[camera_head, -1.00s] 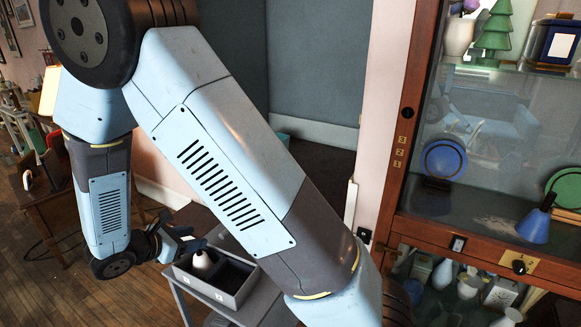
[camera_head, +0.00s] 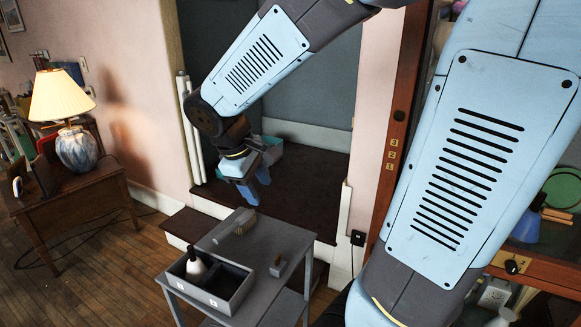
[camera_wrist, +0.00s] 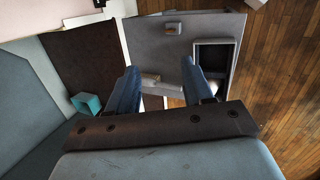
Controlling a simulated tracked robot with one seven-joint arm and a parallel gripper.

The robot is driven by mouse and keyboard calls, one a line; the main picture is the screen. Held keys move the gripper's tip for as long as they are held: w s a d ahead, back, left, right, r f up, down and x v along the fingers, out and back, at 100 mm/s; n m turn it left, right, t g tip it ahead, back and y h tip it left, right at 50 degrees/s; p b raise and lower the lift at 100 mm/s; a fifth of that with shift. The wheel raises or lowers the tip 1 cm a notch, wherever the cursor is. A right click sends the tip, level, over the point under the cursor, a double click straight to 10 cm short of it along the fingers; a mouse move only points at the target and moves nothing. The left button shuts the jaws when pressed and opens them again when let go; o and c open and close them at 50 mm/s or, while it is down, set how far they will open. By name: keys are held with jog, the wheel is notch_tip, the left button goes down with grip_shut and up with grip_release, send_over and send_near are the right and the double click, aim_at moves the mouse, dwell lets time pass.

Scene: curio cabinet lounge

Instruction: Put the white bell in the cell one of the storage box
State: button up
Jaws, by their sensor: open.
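The white bell (camera_head: 196,267), with a dark top, stands upright in the left cell of the grey storage box (camera_head: 234,300). The box's other visible cell looks empty and dark; the small labels on its front are too small to read surely. My gripper (camera_head: 256,198) is open and empty, above and behind the box, apart from the bell. In the wrist view my gripper's two blue fingers (camera_wrist: 161,72) are spread apart.
The box stands on a grey side table (camera_head: 262,238). A lamp (camera_head: 75,145) stands on a wooden desk at left.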

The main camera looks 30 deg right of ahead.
jog(key=s+d+r+m+t+y, duration=0.3)
jog(key=s+r+m, duration=0.4)
jog(key=s, duration=0.3)
jog(key=shift+r+m+t+y, duration=0.4)
jog(key=shift+r+t+y, duration=0.1)
jog(key=shift+r+y, duration=0.1)
